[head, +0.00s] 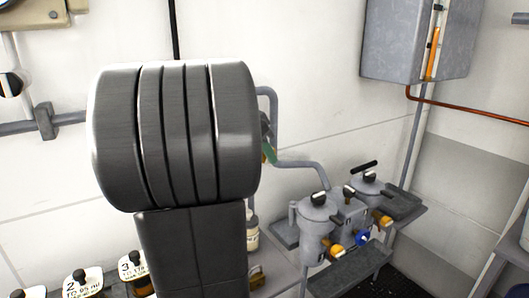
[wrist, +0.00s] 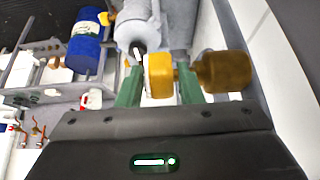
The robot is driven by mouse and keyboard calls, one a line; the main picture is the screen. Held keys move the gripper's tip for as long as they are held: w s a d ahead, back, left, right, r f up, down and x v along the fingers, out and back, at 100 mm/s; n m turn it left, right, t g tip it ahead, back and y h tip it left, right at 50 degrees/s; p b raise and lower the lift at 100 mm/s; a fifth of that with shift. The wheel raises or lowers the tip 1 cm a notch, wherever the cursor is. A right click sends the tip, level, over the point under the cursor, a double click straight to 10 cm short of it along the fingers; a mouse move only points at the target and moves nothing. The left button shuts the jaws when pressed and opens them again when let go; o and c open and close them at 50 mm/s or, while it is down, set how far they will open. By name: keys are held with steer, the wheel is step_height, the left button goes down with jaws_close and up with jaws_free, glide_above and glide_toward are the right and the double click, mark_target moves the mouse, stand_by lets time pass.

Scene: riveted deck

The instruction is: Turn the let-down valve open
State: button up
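In the wrist view, my gripper (wrist: 160,88) has its two green fingers apart, on either side of a yellow block (wrist: 160,75). A brown rounded knob (wrist: 222,72) joins the block on the right, beyond the right finger. I take this yellow and brown part for the let-down valve, but no label shows. Small gaps seem to show beside the block; contact is unclear. A grey cylindrical body with a black-and-white handle (wrist: 138,50) stands just behind. In the head view my arm hides most of this place; only a green bit of my gripper (head: 268,152) shows.
Grey pots (head: 318,215) with black handles and yellow valve parts stand on a shelf at right. Black-knobbed labelled units (head: 133,268) line the lower left. A grey wall box (head: 405,40) hangs upper right. In the wrist view, a blue drum (wrist: 85,45) stands left.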

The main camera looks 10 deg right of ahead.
steer(key=shift+o, duration=0.9)
steer(key=v, duration=1.3)
steer(key=shift+a+r, duration=0.2)
steer(key=shift+r, duration=0.1)
steer(key=shift+s+p, duration=0.1)
steer(key=shift+p, duration=0.3)
steer(key=w+d+r+g+y+p, duration=0.2)
steer(key=d+y+p, duration=0.4)
steer(key=p, duration=0.2)
step_height(320, 180, down, 13)
steer(key=shift+w+d+f, duration=0.1)
steer(key=shift+f, duration=0.1)
